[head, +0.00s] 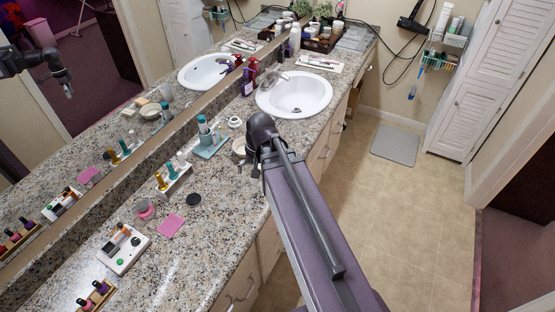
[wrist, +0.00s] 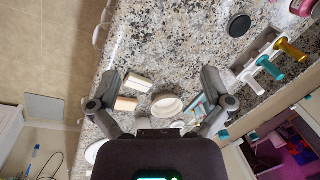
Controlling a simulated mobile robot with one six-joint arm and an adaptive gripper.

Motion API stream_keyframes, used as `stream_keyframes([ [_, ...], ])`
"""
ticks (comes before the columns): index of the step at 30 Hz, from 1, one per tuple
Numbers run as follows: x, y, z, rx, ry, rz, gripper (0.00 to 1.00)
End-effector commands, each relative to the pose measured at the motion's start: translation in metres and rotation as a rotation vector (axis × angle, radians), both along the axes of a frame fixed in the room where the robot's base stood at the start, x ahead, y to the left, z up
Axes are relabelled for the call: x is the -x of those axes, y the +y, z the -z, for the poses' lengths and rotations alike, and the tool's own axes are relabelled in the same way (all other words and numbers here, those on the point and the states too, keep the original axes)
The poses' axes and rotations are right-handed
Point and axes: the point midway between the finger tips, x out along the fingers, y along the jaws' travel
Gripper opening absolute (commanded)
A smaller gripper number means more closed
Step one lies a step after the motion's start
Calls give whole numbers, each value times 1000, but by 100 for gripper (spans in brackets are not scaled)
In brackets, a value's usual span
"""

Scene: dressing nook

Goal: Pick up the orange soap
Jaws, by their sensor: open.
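The orange soap (wrist: 126,103) is a small peach-orange block on the speckled granite counter (wrist: 150,45). In the wrist view it lies beside a cream block (wrist: 139,83) and left of a round pale dish (wrist: 167,104). My gripper (wrist: 160,75) is open and empty above the counter, its two fingers spread wide, with the soap near the left finger. In the head view my gripper (head: 249,168) points down at the counter's front part. My arm hides the soap itself there; small blocks show in the mirror reflection.
A turquoise tray with bottles (head: 209,148) and a sink (head: 294,94) are close by. A mirror (head: 120,110) runs along the back.

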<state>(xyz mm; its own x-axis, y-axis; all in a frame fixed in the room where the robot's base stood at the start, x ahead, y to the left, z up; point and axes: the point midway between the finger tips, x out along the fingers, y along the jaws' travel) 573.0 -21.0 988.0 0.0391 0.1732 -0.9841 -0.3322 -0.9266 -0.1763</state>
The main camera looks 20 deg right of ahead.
Motion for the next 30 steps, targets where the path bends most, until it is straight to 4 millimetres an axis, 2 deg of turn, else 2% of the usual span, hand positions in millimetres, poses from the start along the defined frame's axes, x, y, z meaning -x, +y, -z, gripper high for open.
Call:
stream_keyframes([
  [1,-11,-7,20,-34,0,66,100],
  [3,-21,-14,32,-87,3,163,100],
  [11,-59,-48,71,-295,34,523,100],
  [17,-86,-82,97,-466,75,788,100],
  [23,-110,-122,120,-645,136,1041,100],
  [30,-134,-179,143,-879,234,1320,100],
])
